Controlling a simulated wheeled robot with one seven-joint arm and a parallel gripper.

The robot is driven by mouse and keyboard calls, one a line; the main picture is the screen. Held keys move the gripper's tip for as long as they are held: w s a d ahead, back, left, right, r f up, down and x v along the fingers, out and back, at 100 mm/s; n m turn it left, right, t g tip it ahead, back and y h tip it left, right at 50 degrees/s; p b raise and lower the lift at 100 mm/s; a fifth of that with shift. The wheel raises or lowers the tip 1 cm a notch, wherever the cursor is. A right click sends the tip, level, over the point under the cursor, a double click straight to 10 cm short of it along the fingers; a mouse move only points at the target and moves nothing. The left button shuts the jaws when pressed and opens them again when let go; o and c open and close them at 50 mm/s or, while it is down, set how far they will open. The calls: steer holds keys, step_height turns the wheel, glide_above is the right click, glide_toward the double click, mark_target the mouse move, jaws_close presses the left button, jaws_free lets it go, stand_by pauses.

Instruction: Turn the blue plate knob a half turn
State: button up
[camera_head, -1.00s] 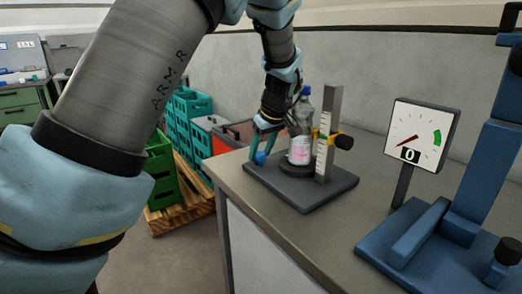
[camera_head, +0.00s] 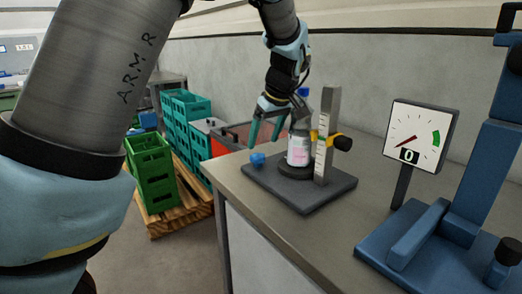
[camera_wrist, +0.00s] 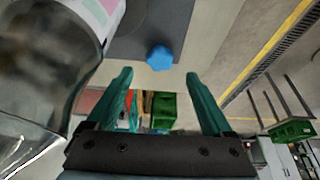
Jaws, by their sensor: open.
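The blue plate knob (camera_head: 258,159) sits at the near left corner of a dark base plate (camera_head: 312,198). In the wrist view the lobed knob (camera_wrist: 160,58) shows just beyond the fingertips, roughly midway between them. My gripper (camera_head: 265,142) is open and empty, its green fingers above the knob and apart from it. Both fingers also show in the wrist view (camera_wrist: 158,76). A clear bottle with a white and pink label (camera_head: 298,152) stands upright on a round dark turntable (camera_head: 296,172) on the plate, close to the gripper's right.
A grey scale post (camera_head: 329,135) with a yellow clamp and black knob stands right of the bottle. A dial (camera_head: 420,137) reading 0 and a blue stand (camera_head: 430,240) are farther right. Green crates (camera_head: 152,170) stand on a pallet left of the bench.

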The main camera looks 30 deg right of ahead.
steer(key=v, duration=0.5)
steer(key=shift+w, duration=0.1)
stand_by(0.3)
steer(key=w+a+f+m+g+p, duration=0.1)
steer(key=w+a+f, duration=0.15)
steer(key=a, duration=0.85)
steer(key=w+a+f+g+p, duration=0.1)
steer(key=a+f+g+p, duration=0.15)
steer(key=a, duration=0.75)
steer(key=s+a+f+m, duration=0.1)
steer(key=s+a, duration=0.3)
steer(key=a, duration=0.4)
steer(key=s+a+f+m+h+p, duration=0.1)
steer(key=s+a+f, duration=0.1)
steer(key=s+a, duration=0.3)
steer(key=a, duration=0.3)
steer(key=shift+s+a, duration=0.25)
steer(key=shift+a, duration=0.15)
steer(key=shift+f+t, duration=0.15)
steer(key=shift+t, duration=0.1)
steer(key=shift+c, duration=0.2)
